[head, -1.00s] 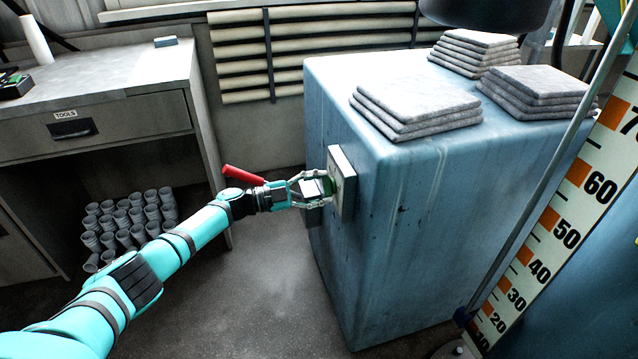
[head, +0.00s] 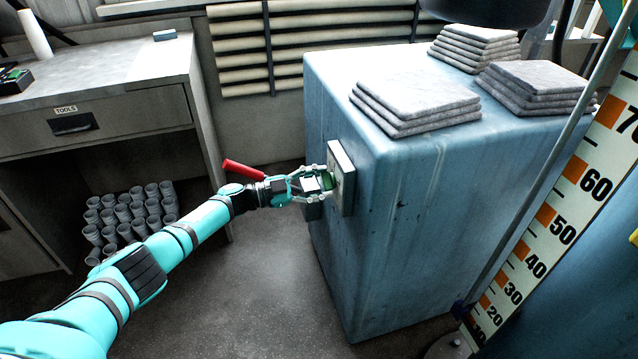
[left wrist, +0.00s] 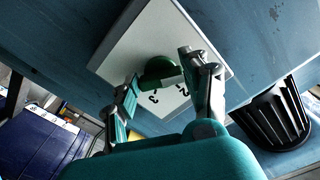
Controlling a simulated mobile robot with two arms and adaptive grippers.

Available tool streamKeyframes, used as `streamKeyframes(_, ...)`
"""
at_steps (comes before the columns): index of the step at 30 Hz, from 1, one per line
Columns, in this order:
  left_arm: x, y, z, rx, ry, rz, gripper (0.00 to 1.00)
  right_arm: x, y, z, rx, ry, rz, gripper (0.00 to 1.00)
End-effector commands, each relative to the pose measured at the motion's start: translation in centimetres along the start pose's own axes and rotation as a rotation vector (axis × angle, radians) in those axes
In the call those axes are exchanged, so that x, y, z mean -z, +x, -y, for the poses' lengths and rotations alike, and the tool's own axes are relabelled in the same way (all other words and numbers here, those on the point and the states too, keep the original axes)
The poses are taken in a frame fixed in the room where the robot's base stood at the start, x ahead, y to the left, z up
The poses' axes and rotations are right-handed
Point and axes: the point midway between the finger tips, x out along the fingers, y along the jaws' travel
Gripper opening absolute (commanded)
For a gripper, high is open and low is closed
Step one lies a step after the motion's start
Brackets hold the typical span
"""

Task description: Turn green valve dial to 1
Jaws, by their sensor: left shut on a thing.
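The green valve dial (head: 328,181) sits on a pale square plate (head: 343,178) on the left side of the blue cabinet. It also shows in the left wrist view as a rounded green knob (left wrist: 158,70) on the white plate (left wrist: 125,60). The dark digits 2 and 3 are visible on the plate near the knob; I cannot read a 1. My left gripper (head: 322,183) is shut on the dial, with one finger on each side of it, and the fingers partly hide it. My right gripper is not in view.
The blue cabinet (head: 420,220) carries stacks of grey pads (head: 415,100) on top. A red handle (head: 243,171) shows behind my left wrist. A tools desk (head: 110,95) stands at left, with several grey cups (head: 130,210) beneath. A measuring scale (head: 560,220) stands at right.

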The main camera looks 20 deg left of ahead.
Motion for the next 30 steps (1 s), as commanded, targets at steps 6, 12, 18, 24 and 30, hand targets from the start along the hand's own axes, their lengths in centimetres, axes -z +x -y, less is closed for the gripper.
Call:
streamKeyframes(6,-0.1,-0.1,0.0,0.001,-0.001,0.002,0.70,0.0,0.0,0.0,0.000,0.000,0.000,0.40)
streamKeyframes(12,0.0,0.0,0.0,0.000,0.000,0.001,0.71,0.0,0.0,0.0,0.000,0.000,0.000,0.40)
streamKeyframes(18,-0.1,-1.0,0.0,0.001,0.000,0.003,0.71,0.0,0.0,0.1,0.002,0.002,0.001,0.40)
streamKeyframes(24,-0.2,-4.9,0.0,0.000,0.000,0.005,0.71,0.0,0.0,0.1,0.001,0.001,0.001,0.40)
streamKeyframes(30,-0.2,-9.0,0.0,0.001,0.000,0.005,0.71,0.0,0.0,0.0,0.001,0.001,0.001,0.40)
